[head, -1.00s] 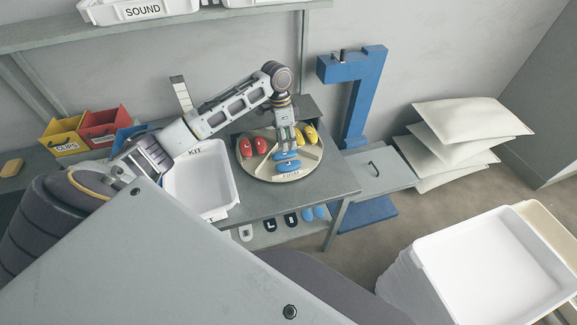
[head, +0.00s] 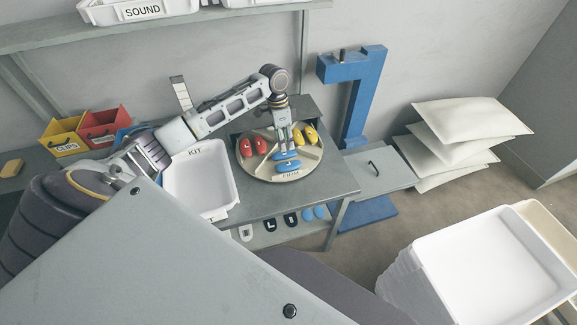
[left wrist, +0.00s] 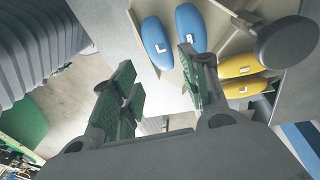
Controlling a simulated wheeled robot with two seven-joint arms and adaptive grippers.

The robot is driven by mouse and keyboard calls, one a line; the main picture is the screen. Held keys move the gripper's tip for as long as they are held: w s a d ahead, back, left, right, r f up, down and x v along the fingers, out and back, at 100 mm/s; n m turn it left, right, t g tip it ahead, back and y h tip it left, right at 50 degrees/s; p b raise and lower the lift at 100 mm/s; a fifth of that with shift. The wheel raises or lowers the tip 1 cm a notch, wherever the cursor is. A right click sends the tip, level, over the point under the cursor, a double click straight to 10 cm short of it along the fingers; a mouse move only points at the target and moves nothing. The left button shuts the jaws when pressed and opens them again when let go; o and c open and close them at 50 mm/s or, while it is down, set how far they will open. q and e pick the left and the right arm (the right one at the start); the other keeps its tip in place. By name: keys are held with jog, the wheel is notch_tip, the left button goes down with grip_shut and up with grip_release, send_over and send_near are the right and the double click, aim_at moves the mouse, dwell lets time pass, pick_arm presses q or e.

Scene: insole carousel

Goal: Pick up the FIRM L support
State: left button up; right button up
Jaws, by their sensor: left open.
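The FIRM L support is a blue insole piece marked L (left wrist: 157,42) in the left wrist view. A matching blue piece marked R (left wrist: 190,30) lies beside it. In the head view the blue pair (head: 288,166) sits at the front of the round carousel (head: 252,171), by the FIRM label; its letters are unreadable there. My left gripper (head: 284,148) is open over the carousel at the blue pair. In the left wrist view its fingers are spread with nothing held, and the right finger overlaps the R piece. My right gripper is not in view.
Red pieces (head: 247,148) and yellow pieces (head: 310,133) share the carousel. A white KIT tray (head: 232,190) stands left of it on the grey table (head: 270,205). A blue post stand (head: 362,95) rises at the right. Yellow and red bins (head: 100,128) stand at the back left.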

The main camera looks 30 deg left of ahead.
pick_arm(q)
send_over(288, 164)
jog(key=shift+w+a+f, duration=0.15)
jog(key=shift+a+f, duration=0.05)
jog(key=shift+f, duration=1.1)
jog(key=shift+w+a+f, duration=0.1)
jog(key=shift+a+f, duration=0.1)
jog(key=shift+f, duration=1.1)
jog(key=shift+f, duration=0.1)
jog(key=shift+s+d+f+p, duration=0.15)
jog(key=shift+f+p, duration=0.1)
jog(key=shift+f, duration=0.55)
jog(key=shift+d+f+p, duration=0.1)
jog(key=shift+f+p, duration=0.1)
jog(key=shift+f, duration=0.65)
jog(key=shift+s+d+f+p, duration=0.15)
jog(key=shift+f+p, duration=0.1)
jog(key=shift+f, duration=0.55)
jog(key=c, duration=0.4)
